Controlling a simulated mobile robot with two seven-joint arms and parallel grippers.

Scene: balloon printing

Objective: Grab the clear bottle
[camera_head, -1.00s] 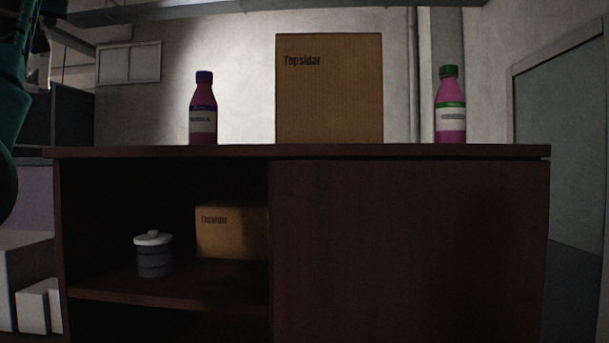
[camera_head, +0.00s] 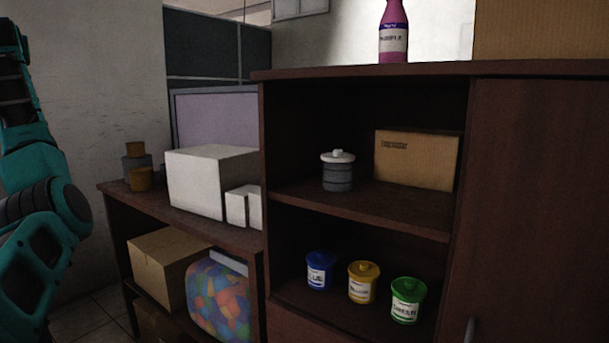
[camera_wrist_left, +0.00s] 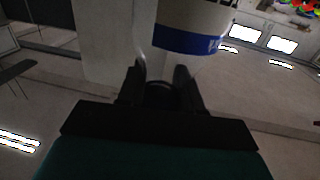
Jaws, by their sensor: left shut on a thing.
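In the left wrist view, my left gripper (camera_wrist_left: 162,82) is shut on a rounded object (camera_wrist_left: 193,27) with a white surface and a blue band with lettering. The object's upper part is cut off by the frame, so I cannot tell whether it is the clear bottle. In the head view only my left arm shows at the left edge; its gripper is out of frame. A pink bottle (camera_head: 393,22) with a white and purple label stands on top of the dark cabinet, its top cut off. My right gripper is not in view.
The dark cabinet (camera_head: 350,203) holds a grey lidded jar (camera_head: 337,172), a cardboard box (camera_head: 417,160), and blue (camera_head: 319,270), yellow (camera_head: 363,281) and green (camera_head: 407,299) tubs. White boxes (camera_head: 210,181) stand on the lower left shelf unit, above a multicoloured bag (camera_head: 217,298).

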